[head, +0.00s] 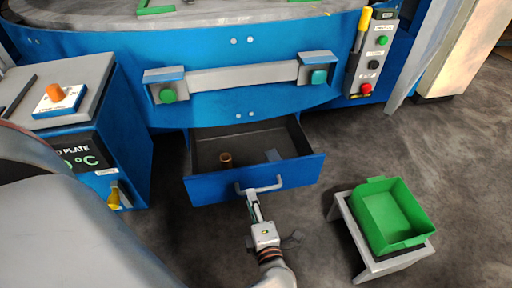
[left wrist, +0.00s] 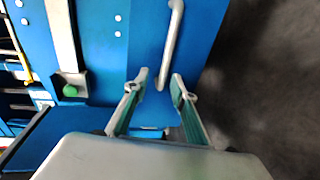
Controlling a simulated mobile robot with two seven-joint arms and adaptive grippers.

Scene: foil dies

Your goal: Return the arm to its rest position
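My left gripper (head: 253,197) is at the front of the open blue drawer (head: 225,188), close to its grey handle (head: 262,187). In the left wrist view my left gripper (left wrist: 160,77) has its two fingers apart. The handle (left wrist: 171,45) shows beyond them, its near end lying between the fingertips in the picture. I cannot tell whether the fingers touch the handle. Nothing is seen held. My right gripper is not in view.
A green bin (head: 388,212) sits on a grey stand (head: 392,263) at right. A blue hot-plate unit (head: 110,160) stands left. Open floor lies between drawer and stand.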

